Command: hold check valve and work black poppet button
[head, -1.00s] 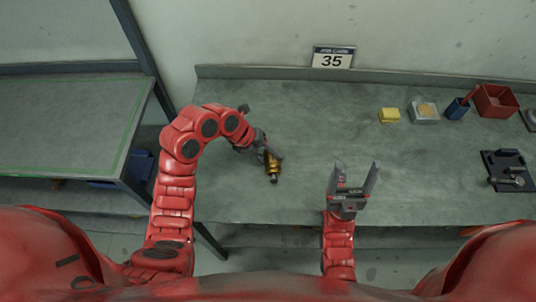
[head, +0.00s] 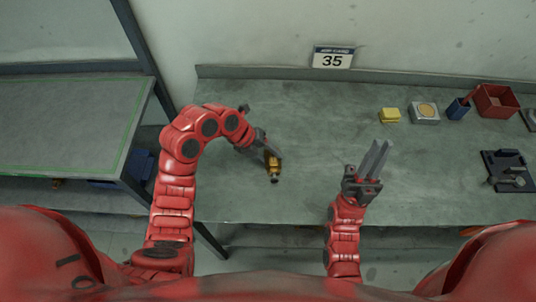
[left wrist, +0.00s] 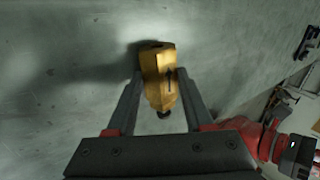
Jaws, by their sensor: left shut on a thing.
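The check valve (head: 273,166) is a brass, faceted body, with an arrow on its side in the left wrist view (left wrist: 158,75). My left gripper (head: 266,152) is shut on it, with one finger on each side in the left wrist view (left wrist: 155,98). The black poppet button (left wrist: 163,114) shows as a dark stub at the valve's end nearest the wrist; in the head view it is at the near end (head: 274,180). My right gripper (head: 381,145) is empty, right of the valve and apart from it. Its fingers look parted, seen nearly edge-on.
The grey bench (head: 300,205) is clear around the valve. At the right are a yellow block (head: 390,116), a grey box (head: 425,113), a blue cup (head: 457,110), a red bin (head: 494,101) and a black fixture (head: 508,171). A sign marked 35 (head: 333,58) stands behind.

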